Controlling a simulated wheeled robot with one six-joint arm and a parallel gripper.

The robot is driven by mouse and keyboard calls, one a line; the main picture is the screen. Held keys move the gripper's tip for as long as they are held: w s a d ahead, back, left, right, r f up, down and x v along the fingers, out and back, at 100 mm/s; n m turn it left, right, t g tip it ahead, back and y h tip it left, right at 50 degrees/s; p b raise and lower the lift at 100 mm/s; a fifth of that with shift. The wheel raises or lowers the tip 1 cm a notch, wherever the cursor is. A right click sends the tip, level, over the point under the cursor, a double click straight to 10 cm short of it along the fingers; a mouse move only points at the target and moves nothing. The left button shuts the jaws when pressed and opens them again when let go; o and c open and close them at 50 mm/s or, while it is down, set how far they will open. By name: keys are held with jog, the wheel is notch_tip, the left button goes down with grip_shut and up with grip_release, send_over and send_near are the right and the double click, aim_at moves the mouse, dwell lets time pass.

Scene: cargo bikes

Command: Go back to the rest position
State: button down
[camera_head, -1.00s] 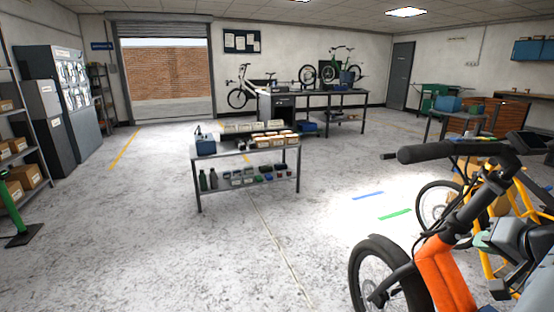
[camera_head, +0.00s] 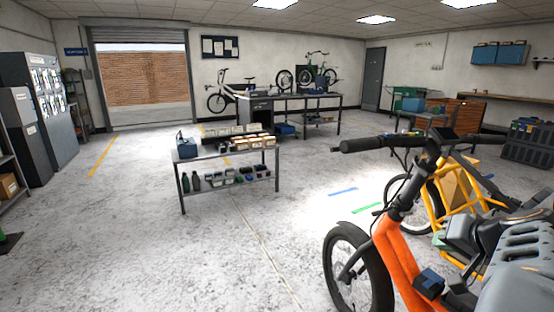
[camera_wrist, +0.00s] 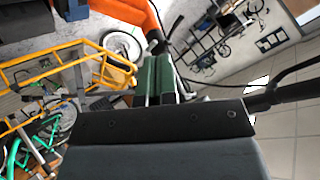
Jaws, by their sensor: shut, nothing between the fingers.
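My gripper (camera_wrist: 158,64) shows in the wrist view with its green fingers together and nothing held between them. Its dark body fills the bottom of that view. An orange cargo bike (camera_head: 395,262) stands close at the right of the head view. Its orange frame (camera_wrist: 118,10) also shows at the top of the wrist view, beyond my fingertips. A black handlebar grip (camera_wrist: 298,90) is at the right of the wrist view, apart from my fingers.
A yellow-framed bike (camera_head: 437,205) stands behind the orange one; its yellow frame (camera_wrist: 60,65) fills the left of the wrist view. A metal parts table (camera_head: 230,156) stands mid-floor. A workbench (camera_head: 292,100) is at the back.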

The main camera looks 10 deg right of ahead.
jog(key=w+a+r+n+g+y+p, duration=0.15)
jog(key=a+r+p, duration=0.25)
jog(key=a+p, duration=0.4)
jog(key=w+a+r+n+g+p, duration=0.1)
jog(key=a+r+n+g+p, duration=0.2)
jog(key=a+p, duration=0.5)
jog(key=s+a+r+n+g+p, duration=0.1)
jog(key=s+a+r+n+p, duration=0.1)
jog(key=a+r+p, duration=0.2)
jog(key=s+a+r+n+g+h+p, duration=0.1)
jog(key=s+a+r+n+p, duration=0.1)
jog(key=a+p, duration=0.6)
jog(key=shift+s+r, duration=0.75)
jog(key=shift+r, duration=0.1)
